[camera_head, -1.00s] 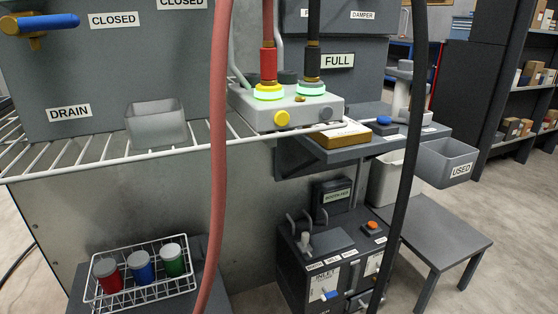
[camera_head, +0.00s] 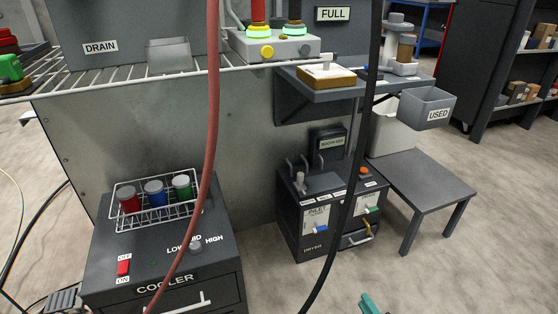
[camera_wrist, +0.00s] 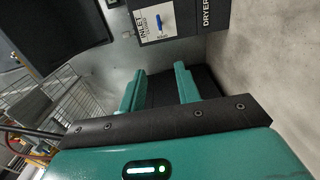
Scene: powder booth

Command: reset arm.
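My gripper (camera_wrist: 160,78) shows in the wrist view with its two teal fingers apart. I see nothing held between them. The dryer (camera_wrist: 170,20) with its INLET label and blue lever lies beyond the fingertips. In the head view only a teal piece of my gripper (camera_head: 369,304) shows at the bottom edge, right of the black hose and in front of the dryer (camera_head: 325,212). The rest of my arm is out of the head view.
A cooler (camera_head: 165,255) carries a wire rack (camera_head: 200,208) with red, blue and green jars. Red (camera_head: 212,130) and black (camera_head: 362,130) hoses hang across the view. A low grey table (camera_head: 425,180) and a USED bin (camera_head: 425,110) stand right. Floor at lower right is clear.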

